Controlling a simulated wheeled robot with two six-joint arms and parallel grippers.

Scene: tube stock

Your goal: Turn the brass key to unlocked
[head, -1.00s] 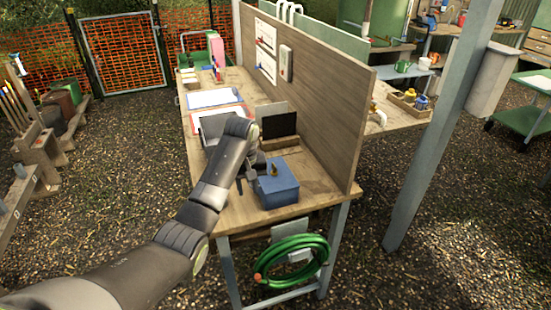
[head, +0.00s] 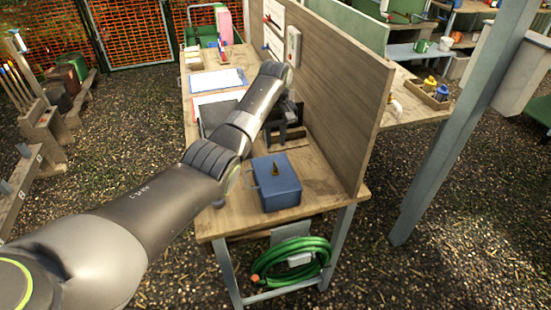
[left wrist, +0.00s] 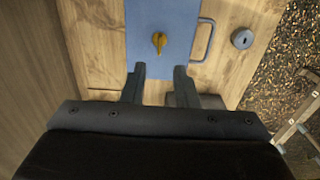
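A blue box (head: 277,184) stands near the front end of the wooden bench, with a handle on its left side. A brass key (head: 275,168) stands upright in its top. In the left wrist view the brass key (left wrist: 158,42) sits on the blue top (left wrist: 175,12), its grip lying nearly up and down the picture. My left gripper (head: 285,138) is beyond the box, above the bench and clear of the key. In the left wrist view its two fingers (left wrist: 158,82) are apart with nothing between them. My right gripper is not in view.
A wooden panel (head: 340,85) stands along the bench's right side. Clipboards (head: 216,80) lie farther back. A round grey metal piece (left wrist: 242,38) is near the bench edge. A green hose (head: 292,260) hangs below the front end. Bare bench (head: 312,172) shows right of the box.

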